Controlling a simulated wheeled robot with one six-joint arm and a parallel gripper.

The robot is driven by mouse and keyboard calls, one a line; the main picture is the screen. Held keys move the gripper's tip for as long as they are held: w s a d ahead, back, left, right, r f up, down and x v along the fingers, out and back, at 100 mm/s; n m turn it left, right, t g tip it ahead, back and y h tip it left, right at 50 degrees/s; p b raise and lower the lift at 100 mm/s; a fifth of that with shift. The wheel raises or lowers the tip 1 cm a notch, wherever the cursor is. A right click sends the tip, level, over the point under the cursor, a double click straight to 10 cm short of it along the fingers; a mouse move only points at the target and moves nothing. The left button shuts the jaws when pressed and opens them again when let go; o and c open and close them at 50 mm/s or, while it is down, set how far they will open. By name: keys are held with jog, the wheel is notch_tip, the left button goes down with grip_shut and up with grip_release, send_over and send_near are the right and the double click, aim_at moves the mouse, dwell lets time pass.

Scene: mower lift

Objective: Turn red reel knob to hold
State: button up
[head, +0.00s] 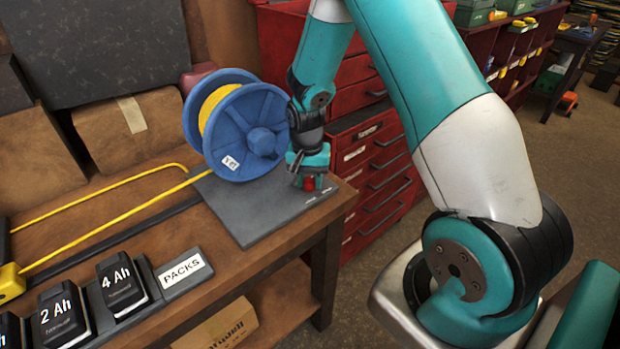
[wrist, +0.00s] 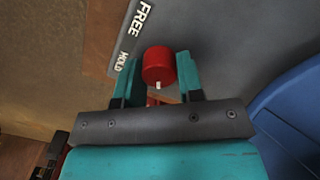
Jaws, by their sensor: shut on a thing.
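The red reel knob (head: 309,184) is at the right end of the grey base plate (head: 262,222), beside the blue reel (head: 238,150) wound with yellow line. My gripper (head: 308,178) reaches down over the knob from above. In the wrist view the red knob (wrist: 158,64) sits between the two teal fingers of my gripper (wrist: 158,76), which is shut on it. A small white mark shows on the knob's lower edge there. The words FREE (wrist: 143,17) and HOLD (wrist: 123,62) are printed along the plate's edge to the left of the knob.
The reel's blue flange (wrist: 292,115) is close on the right in the wrist view. A red drawer cabinet (head: 375,170) stands just beyond the bench. Battery packs (head: 120,285) and a PACKS label (head: 183,270) are at the front left.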

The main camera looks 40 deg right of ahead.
aim_at(307, 178)
jog(key=shift+m, duration=1.6)
jog(key=o, duration=0.9)
jog(key=shift+r, duration=0.1)
jog(key=r, duration=1.1)
jog(key=r+b, duration=0.1)
jog(key=r, duration=0.5)
jog(key=shift+w+a+r, duration=0.15)
jog(key=shift+w, duration=0.25)
